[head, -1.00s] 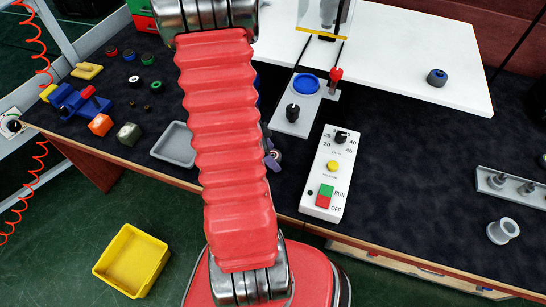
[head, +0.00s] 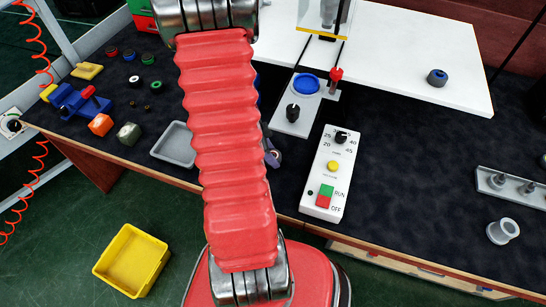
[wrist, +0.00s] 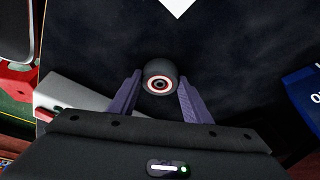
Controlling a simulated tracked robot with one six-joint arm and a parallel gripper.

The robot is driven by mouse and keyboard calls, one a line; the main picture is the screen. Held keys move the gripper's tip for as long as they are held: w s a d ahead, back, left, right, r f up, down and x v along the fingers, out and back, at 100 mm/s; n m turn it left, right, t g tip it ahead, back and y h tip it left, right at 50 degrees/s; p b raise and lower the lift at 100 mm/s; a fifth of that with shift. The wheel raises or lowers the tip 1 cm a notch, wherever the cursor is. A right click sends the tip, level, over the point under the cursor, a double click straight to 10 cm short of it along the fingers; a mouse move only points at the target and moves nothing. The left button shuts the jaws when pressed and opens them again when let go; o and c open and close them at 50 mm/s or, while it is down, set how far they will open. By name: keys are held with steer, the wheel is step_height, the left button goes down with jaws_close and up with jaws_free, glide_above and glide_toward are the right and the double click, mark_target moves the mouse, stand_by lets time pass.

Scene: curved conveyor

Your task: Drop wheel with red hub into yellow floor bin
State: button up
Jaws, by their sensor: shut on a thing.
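In the wrist view, my gripper (wrist: 160,88) is shut on a dark wheel (wrist: 160,71) with a pale and red ringed hub, held between its two purple fingers. In the head view my red arm hides most of the gripper; only a bit of purple finger (head: 273,155) shows beside the arm, over the table's front part. The yellow floor bin (head: 131,261) stands on the green floor at lower left, open at the top, below and left of my gripper.
A grey tray (head: 174,146) lies near the table's front edge. Left of it are an orange block (head: 101,125), a blue vise (head: 75,103) and several small wheels. A white control box (head: 329,172) is to the right. Floor around the bin looks clear.

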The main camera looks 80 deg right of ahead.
mark_target(277, 154)
steer(key=shift+c, duration=1.3)
steer(key=shift+r, duration=0.1)
steer(key=shift+r, duration=1.8)
steer(key=w+a, duration=0.2)
steer(key=w, duration=0.3)
steer(key=w+a, duration=0.3)
steer(key=w, duration=0.2)
steer(key=w+a, duration=0.3)
steer(key=w, duration=0.3)
steer(key=shift+a+f, duration=0.15)
steer(key=shift+a, duration=0.1)
steer(key=shift+s, duration=0.1)
